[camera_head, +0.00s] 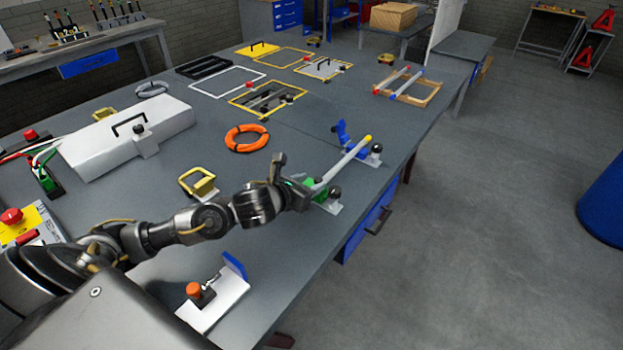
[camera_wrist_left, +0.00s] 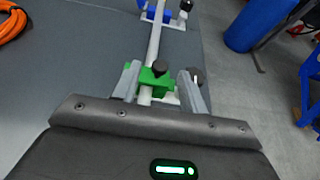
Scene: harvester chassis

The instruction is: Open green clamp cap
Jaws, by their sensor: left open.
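The green clamp (camera_head: 319,191) holds the near end of a white rod (camera_head: 345,163) at the table's right edge. In the left wrist view the green clamp (camera_wrist_left: 150,77) lies across the rod (camera_wrist_left: 153,45), with a black knob (camera_wrist_left: 160,67) on it. Its cap looks closed over the rod. My left gripper (camera_head: 303,187) is open at the clamp. Its fingers stand on either side of the green part in the left wrist view (camera_wrist_left: 160,80); contact cannot be told. The blue clamp (camera_head: 343,134) at the far end has a raised blue part. My right gripper is out of view.
An orange ring (camera_head: 247,138) and a yellow-handled block (camera_head: 199,186) lie left of the clamp. A white plate with a blue part (camera_head: 235,264) lies nearer. A white box (camera_head: 128,138) stands at the left. Open floor lies beyond the right table edge.

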